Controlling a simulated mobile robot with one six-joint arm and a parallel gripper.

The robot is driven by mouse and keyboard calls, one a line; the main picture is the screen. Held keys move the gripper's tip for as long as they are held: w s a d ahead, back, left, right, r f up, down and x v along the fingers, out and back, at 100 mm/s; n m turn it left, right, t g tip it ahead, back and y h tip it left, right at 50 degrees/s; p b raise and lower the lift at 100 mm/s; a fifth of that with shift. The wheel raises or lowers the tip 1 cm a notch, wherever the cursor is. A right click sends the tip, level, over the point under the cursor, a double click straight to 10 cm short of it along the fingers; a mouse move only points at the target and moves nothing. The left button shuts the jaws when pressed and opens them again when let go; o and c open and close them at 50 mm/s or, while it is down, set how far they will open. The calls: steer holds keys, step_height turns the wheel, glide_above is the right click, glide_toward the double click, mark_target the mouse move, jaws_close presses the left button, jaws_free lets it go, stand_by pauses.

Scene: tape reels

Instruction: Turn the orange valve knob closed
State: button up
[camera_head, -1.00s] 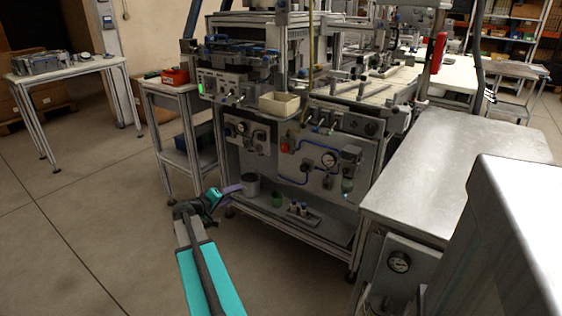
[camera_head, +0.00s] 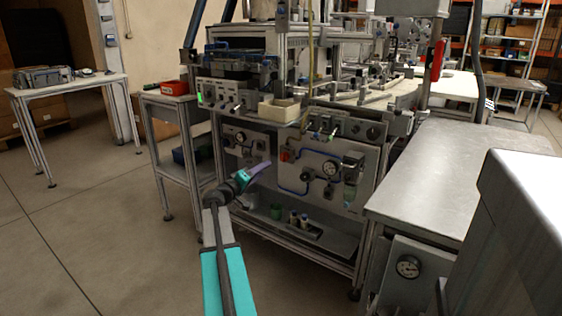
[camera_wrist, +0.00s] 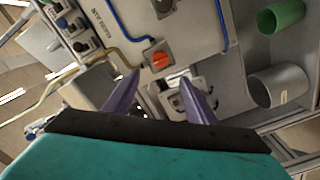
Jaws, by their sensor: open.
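The orange valve knob (camera_wrist: 160,59) sits on a pale square mount on the grey panel, in the upper middle of the wrist view. In the head view the knob (camera_head: 286,155) is a small red-orange spot on the front panel of the machine. My gripper (camera_wrist: 160,76) is open, with its two purple fingers apart and nothing held between them. In the wrist view the knob shows beyond the fingertips, between them in the picture. In the head view my gripper (camera_head: 262,169) is in front of the panel, left of and a little lower than the knob.
A grey cup (camera_wrist: 279,87) and a green cup (camera_wrist: 281,16) are at the right of the wrist view. A metal table (camera_head: 450,170) stands at right. The floor at left is clear.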

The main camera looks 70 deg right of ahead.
mark_target(282, 158)
steer(key=shift+b+x, duration=0.95)
steer(key=shift+x, duration=5.95)
steer(key=c, duration=1)
